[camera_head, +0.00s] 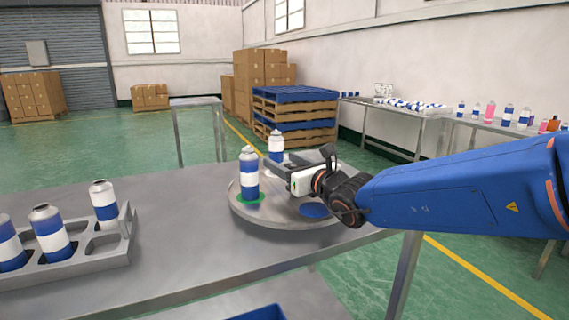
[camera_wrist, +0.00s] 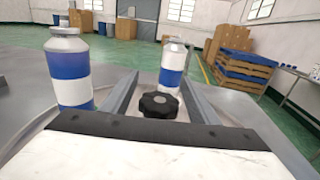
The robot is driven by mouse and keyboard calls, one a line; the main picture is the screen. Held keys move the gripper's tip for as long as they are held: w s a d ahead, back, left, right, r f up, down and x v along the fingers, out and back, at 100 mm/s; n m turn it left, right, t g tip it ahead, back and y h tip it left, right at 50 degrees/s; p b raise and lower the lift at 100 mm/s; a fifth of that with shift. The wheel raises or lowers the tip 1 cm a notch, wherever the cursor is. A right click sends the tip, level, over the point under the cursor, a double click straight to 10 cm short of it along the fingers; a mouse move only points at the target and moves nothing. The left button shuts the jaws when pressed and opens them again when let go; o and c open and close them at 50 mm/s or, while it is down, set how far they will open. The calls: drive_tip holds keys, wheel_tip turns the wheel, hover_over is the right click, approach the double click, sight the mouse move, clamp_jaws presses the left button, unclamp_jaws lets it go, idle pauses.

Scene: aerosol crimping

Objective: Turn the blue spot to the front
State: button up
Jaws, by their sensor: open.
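The round grey turntable (camera_head: 279,208) stands on the metal table. Its blue spot (camera_head: 314,210) is bare, at the near right edge, below my gripper. A blue-and-white can (camera_head: 249,176) stands upright on a green spot (camera_head: 262,199) at the left; it also shows in the wrist view (camera_wrist: 70,68). Another can (camera_head: 276,146) stands at the back and shows beyond the fingers in the wrist view (camera_wrist: 173,62). My gripper (camera_head: 297,164) is open over the turntable. In the wrist view, a black knob (camera_wrist: 158,106) lies between the two fingers, with gaps beside it.
A grey rack (camera_head: 90,262) with several cans stands on the table at the left. A blue bin edge (camera_head: 262,313) shows at the bottom. Pallets (camera_head: 294,112), boxes and side tables with bottles stand farther back. The table between rack and turntable is clear.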

hover_over(329, 211)
idle(1.1)
